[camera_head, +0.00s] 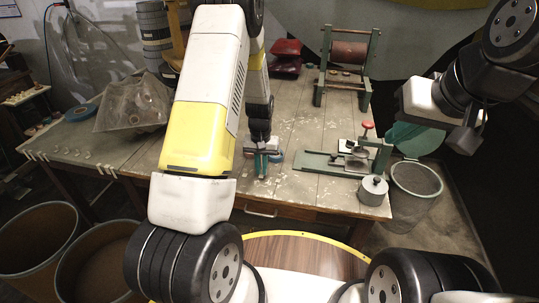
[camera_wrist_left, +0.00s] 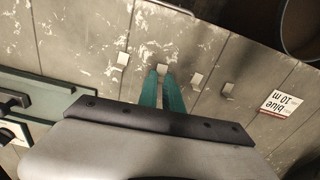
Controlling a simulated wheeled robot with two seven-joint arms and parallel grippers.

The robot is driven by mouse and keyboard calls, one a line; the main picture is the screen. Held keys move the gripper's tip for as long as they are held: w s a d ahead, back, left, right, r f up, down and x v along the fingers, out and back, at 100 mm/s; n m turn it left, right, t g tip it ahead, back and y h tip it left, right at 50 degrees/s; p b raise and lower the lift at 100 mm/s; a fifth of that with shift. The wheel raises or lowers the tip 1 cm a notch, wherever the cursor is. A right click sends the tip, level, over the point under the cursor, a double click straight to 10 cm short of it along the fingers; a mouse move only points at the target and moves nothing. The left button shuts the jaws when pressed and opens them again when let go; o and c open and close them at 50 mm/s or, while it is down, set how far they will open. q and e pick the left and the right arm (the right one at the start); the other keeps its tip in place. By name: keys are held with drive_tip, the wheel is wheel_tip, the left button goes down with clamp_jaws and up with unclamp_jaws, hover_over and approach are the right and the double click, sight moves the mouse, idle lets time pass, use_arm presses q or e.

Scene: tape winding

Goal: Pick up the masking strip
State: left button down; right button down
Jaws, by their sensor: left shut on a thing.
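Several small pale squares lie in a row on the worn table in the left wrist view; I take them for masking strips. One masking strip (camera_wrist_left: 163,68) is at the tips of my left gripper (camera_wrist_left: 163,74). Its teal fingers are close together, pointing at the table, and shut on this strip. Other pale pieces lie apart from it, one to the left (camera_wrist_left: 123,58) and one to the right (camera_wrist_left: 197,79). In the head view my left gripper (camera_head: 262,174) is low over the table's front middle; the strip is too small to make out there. My right gripper (camera_head: 466,138) hangs empty-looking at the right, its jaws unclear.
A green device (camera_head: 335,163) stands right of my left gripper, with a metal canister (camera_head: 373,190) beside it. A green-framed roller (camera_head: 346,54) stands behind. A mesh bin (camera_head: 415,180) stands off the right edge.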

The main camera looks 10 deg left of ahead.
sight(261, 176)
use_arm(q)
drive_tip(key=r, duration=0.1)
drive_tip(key=s+r, duration=0.1)
drive_tip(key=r, duration=0.1)
drive_tip(key=shift+s, duration=0.1)
drive_tip(key=s+r, duration=0.1)
drive_tip(key=s, duration=1.4)
drive_tip(key=shift+a, duration=0.25)
drive_tip(key=shift+w+r, duration=0.1)
drive_tip(key=shift+r, duration=0.2)
drive_tip(key=shift+r, duration=1.4)
drive_tip(key=shift+r, duration=0.15)
